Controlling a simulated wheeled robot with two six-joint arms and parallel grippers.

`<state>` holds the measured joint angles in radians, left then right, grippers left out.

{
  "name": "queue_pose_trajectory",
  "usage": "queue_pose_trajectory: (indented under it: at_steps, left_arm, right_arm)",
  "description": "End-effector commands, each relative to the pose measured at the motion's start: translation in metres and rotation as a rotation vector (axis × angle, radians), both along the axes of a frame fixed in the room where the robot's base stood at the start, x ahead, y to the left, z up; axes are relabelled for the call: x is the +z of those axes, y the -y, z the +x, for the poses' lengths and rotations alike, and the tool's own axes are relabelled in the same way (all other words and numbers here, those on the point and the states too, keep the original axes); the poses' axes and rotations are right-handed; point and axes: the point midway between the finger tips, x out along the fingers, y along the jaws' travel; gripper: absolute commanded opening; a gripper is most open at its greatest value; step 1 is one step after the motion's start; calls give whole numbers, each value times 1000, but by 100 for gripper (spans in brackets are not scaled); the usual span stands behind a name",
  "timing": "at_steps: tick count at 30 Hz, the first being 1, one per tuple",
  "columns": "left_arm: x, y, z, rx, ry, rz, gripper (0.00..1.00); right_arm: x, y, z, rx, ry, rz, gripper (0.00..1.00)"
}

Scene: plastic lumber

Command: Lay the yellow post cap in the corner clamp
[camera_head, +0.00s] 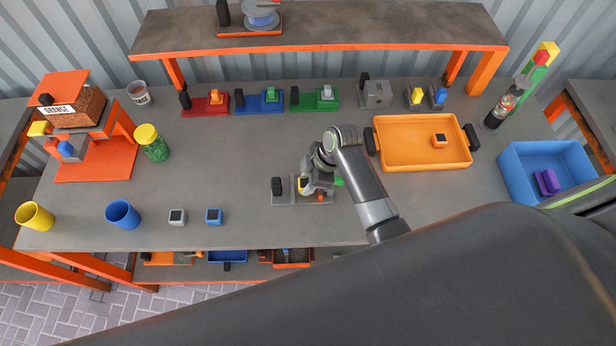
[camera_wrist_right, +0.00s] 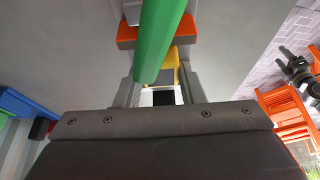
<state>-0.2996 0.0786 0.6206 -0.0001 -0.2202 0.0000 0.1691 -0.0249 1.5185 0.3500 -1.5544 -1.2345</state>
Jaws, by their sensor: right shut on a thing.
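The yellow post cap (camera_head: 302,184) is small and mostly covered by my right gripper (camera_head: 312,184) in the head view. My right gripper is shut on it, low over the grey corner clamp (camera_head: 290,198), which has a black knob at its left end. In the right wrist view, a yellow part of the cap (camera_wrist_right: 172,62) shows between the fingers, behind a green bar (camera_wrist_right: 160,40) that crosses in front. An orange block (camera_wrist_right: 126,36) lies past it. Whether the cap touches the clamp cannot be told. My left gripper is not in view.
An orange tray (camera_head: 420,161) stands right of the clamp, and a blue bin (camera_head: 548,198) beyond it. Red, blue and green fixtures (camera_head: 315,104) line the back.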

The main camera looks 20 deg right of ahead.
Motion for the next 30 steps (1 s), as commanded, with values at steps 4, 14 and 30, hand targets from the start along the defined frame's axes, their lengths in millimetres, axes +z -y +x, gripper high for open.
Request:
queue_pose_trajectory:
  at_steps: [4,14,30]
  left_arm:
    - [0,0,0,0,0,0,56]
    - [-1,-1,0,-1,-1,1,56]
    - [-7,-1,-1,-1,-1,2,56]
  right_arm:
    - [0,0,0,0,0,0,13]
    - [-2,0,0,0,0,0,13]
    - [-13,0,0,0,0,0,13]
